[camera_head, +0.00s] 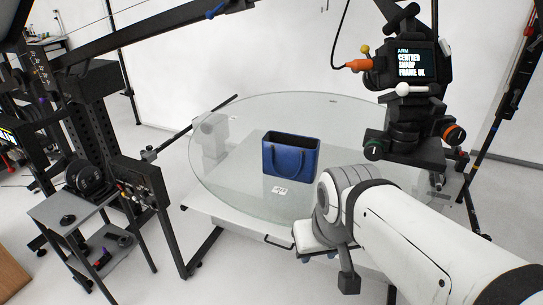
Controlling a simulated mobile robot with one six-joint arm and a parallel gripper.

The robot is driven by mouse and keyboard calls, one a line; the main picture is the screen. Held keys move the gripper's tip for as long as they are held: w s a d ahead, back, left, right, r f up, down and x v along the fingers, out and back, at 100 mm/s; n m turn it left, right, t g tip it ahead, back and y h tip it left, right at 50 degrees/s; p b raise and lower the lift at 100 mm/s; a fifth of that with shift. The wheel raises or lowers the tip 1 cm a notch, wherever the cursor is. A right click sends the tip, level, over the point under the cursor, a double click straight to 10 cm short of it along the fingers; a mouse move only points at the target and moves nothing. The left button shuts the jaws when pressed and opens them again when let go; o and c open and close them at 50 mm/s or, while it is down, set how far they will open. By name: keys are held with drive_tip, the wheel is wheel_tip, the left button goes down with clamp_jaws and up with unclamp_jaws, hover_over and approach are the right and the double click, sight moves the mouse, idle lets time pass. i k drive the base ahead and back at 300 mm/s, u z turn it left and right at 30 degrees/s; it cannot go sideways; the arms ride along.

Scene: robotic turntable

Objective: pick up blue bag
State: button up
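A blue bag (290,158) with an open top and handles stands upright near the middle of a round glass turntable (225,140). My white arm reaches in from the lower right. Its end and my gripper (328,258) are at the front edge of the glass, in front of the bag and a little to its right in the picture. The gripper is apart from the bag. Its fingers are mostly hidden by the arm's own links, so I cannot see whether they are open or shut.
A small white card (280,190) lies on the glass in front of the bag. A black rig and a small grey side table (75,205) stand at the left. The glass left of the bag is clear.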

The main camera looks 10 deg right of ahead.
sight(287, 148)
drive_tip(key=u, duration=0.55)
drive_tip(key=k, duration=1)
drive_tip(key=u, duration=0.8)
drive_tip(key=i, duration=1.6)
drive_tip(key=z, duration=1.4)
drive_tip(key=i, duration=1.2)
drive_tip(key=z, duration=0.9)
drive_tip(key=k, duration=0.7)
drive_tip(key=z, duration=0.2)
drive_tip(key=i, duration=0.7)
